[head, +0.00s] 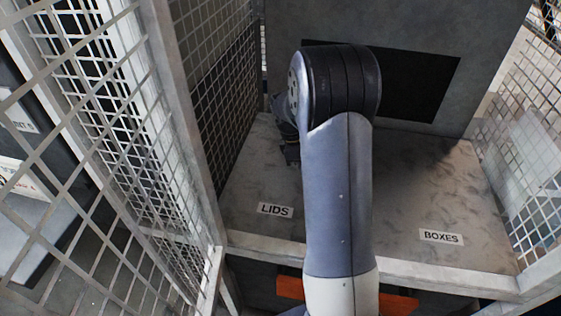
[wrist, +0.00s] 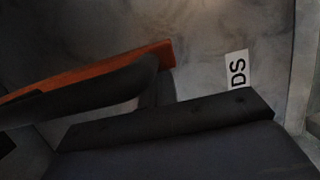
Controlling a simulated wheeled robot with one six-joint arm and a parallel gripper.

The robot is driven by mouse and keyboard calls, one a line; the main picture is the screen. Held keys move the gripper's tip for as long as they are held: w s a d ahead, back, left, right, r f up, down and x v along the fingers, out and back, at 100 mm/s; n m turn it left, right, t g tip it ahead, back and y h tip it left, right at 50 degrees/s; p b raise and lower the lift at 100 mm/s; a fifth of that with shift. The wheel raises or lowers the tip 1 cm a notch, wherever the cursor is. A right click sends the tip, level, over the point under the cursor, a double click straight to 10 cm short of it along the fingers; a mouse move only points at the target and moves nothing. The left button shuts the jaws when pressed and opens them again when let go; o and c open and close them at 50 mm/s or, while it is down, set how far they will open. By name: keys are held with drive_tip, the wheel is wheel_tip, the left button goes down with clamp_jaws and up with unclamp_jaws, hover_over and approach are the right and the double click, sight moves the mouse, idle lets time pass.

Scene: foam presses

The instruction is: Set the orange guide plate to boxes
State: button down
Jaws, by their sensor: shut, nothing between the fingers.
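The orange guide plate (wrist: 120,68) shows in the wrist view as a narrow orange strip, partly covered by a dark finger of my gripper. It lies on the grey bench surface, on the lids side near the white label. In the head view my arm hides that spot, so I cannot see the plate there. My gripper (head: 291,153) is low over the back left of the bench, behind the LIDS label (head: 275,210), shut and empty. I cannot tell whether it touches the plate. The BOXES label (head: 441,237) is at the front right.
Mesh guards stand on the left (head: 215,75) and right (head: 530,150). A grey wall with a dark opening (head: 415,85) closes the back. The bench around the BOXES label is clear. An orange part (head: 290,288) shows below the front edge.

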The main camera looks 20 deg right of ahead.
drive_tip(key=s+d+p, duration=0.1)
drive_tip(key=s+d, duration=0.6)
drive_tip(key=d, duration=0.3)
drive_tip(key=s+d+p, duration=0.2)
drive_tip(key=s+d, duration=0.5)
drive_tip(key=d, duration=0.4)
drive_tip(key=s+d+p, duration=0.2)
drive_tip(key=s+d, duration=0.5)
drive_tip(key=d, duration=0.3)
drive_tip(key=shift+d, duration=0.2)
drive_tip(key=shift+r, duration=0.1)
